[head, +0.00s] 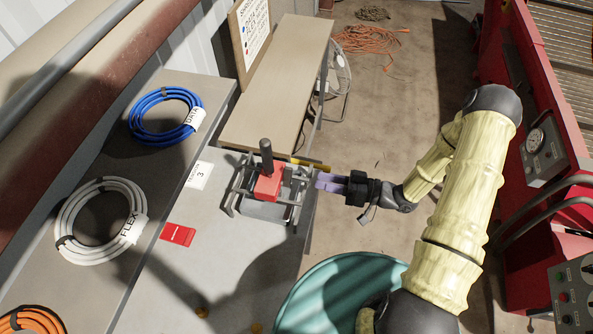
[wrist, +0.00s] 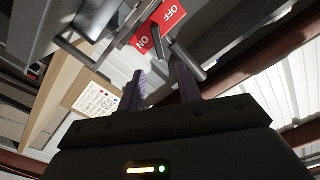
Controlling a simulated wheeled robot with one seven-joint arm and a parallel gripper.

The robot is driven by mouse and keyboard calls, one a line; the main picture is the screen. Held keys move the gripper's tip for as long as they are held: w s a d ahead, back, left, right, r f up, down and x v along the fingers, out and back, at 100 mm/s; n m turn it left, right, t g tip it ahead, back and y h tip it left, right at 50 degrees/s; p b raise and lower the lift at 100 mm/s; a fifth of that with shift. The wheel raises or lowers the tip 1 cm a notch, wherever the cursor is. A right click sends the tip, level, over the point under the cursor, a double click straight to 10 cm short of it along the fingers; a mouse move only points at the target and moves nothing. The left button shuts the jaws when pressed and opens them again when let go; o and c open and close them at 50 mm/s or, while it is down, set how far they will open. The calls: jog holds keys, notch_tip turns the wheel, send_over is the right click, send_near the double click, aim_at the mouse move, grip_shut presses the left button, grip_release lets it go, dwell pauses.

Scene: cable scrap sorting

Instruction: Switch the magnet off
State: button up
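The magnet (head: 264,207) is a grey block with side bars at the edge of the grey bench. A red plate (head: 268,187) lies on top, with a dark upright lever (head: 266,157). In the wrist view the red plate (wrist: 172,12) reads OFF at upper right and ON at lower left, and the dark lever (wrist: 158,43) stands by it. I cannot tell which setting the lever is at. My gripper (head: 318,182) is just right of the magnet. In the wrist view its purple fingers (wrist: 160,66) are apart with nothing between them, the lever beyond the tips.
Blue DATA (head: 145,137), white FLEX (head: 68,240) and orange (head: 22,318) cable coils lie on the left shelf. A red card (head: 178,234) and a tag marked 3 (head: 199,175) lie on the bench. A teal round container (head: 310,295) stands below my arm. Red machinery (head: 525,240) is at right.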

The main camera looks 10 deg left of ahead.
aim_at(287, 177)
jog(key=a+p, duration=0.2)
jog(key=a, duration=0.6)
jog(key=shift+w+a, duration=0.2)
jog(key=shift+w, duration=0.15)
grip_shut()
